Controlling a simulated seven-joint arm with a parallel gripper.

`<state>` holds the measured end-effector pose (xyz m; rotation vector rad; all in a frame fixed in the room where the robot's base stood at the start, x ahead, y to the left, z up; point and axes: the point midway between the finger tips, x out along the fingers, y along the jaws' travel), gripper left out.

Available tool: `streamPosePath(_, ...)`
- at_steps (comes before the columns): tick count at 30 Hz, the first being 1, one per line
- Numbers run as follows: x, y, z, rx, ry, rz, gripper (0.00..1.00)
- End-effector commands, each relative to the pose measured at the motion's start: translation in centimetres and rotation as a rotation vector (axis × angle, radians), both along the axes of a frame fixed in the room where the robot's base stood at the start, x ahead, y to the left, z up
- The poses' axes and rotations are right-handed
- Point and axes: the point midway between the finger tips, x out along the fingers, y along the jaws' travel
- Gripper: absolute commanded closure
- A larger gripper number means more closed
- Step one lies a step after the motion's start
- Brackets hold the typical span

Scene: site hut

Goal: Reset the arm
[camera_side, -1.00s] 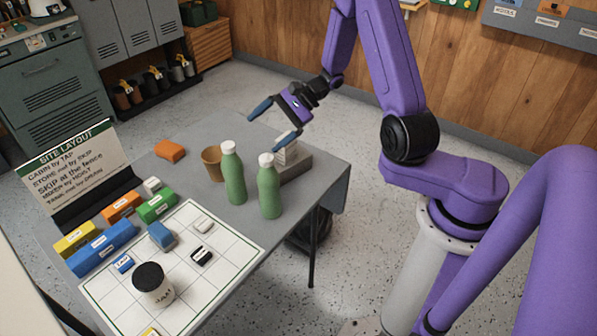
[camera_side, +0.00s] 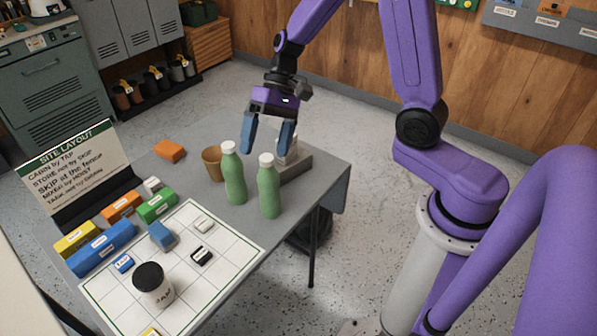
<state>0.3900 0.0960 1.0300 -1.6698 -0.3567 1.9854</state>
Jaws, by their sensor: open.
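My gripper (camera_side: 268,146) hangs above the back right part of the grey table, with its two blue fingers pointing down and spread apart. Nothing shows between the fingers. In the picture it is just above two green bottles with white caps, the left one (camera_side: 234,178) and the right one (camera_side: 268,190), both upright. The right finger partly hides a white stacked object (camera_side: 288,154) on a grey block (camera_side: 297,168). I cannot tell whether the finger touches it.
A brown cup (camera_side: 212,164) stands left of the bottles. An orange block (camera_side: 170,151) lies farther left. A sign (camera_side: 75,160) stands behind several coloured blocks.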

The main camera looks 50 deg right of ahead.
Motion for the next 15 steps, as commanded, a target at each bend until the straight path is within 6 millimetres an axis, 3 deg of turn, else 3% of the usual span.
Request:
streamPosePath(7,-5.3,1.0,1.1,-0.089,-0.043,0.268,0.05)
streamPosePath(15,-10.8,0.6,2.0,-0.186,-0.116,0.543,0.05)
